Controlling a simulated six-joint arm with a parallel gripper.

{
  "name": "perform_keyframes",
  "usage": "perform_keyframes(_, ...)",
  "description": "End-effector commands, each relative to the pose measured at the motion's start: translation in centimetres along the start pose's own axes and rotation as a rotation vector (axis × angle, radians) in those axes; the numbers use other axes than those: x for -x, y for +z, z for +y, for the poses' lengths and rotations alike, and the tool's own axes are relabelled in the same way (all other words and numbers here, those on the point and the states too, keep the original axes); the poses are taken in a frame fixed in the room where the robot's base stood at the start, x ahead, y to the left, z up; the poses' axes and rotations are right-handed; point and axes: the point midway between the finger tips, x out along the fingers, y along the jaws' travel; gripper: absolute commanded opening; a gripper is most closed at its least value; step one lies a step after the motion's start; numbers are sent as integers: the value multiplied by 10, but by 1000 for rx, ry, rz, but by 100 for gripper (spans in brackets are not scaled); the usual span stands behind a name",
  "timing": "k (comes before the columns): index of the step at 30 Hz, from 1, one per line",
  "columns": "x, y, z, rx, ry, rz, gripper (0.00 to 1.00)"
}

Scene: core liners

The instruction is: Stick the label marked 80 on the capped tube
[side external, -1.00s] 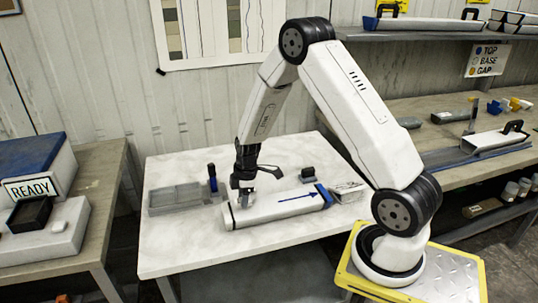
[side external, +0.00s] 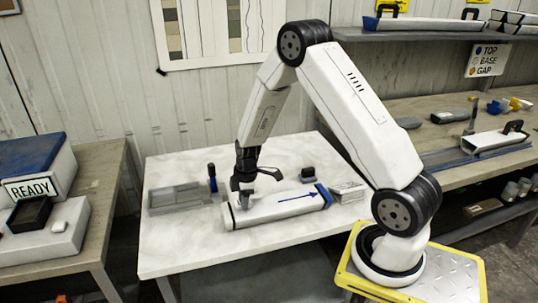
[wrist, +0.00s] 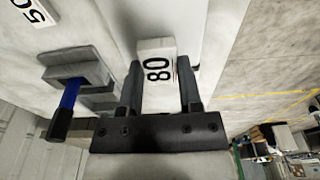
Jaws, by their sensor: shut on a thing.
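The tube (side external: 285,208) is a long white box-like liner lying on the pale table, with a blue arrow along its top. Its right end has a blue cap (side external: 324,195) and its left end a dark band. My gripper (side external: 243,191) points down over the tube's left part. In the wrist view my gripper (wrist: 161,90) is shut on a small pale block carrying the label marked 80 (wrist: 158,68). The white tube surface shows behind it. Whether the label touches the tube cannot be told.
A grey tray (side external: 175,198) lies left of the tube, with a blue-handled tool (side external: 212,178) standing at its right end. A small dark-topped block (side external: 308,174) stands behind the tube. Another label (wrist: 34,12), marked 50, shows in the wrist view. The table front is clear.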

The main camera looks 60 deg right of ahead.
Motion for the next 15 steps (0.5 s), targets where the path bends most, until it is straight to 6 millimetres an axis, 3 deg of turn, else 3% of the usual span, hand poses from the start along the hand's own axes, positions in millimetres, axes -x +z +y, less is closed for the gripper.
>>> perform_keyframes(15, -9, 1, 0, 0, 1, 0, 0)
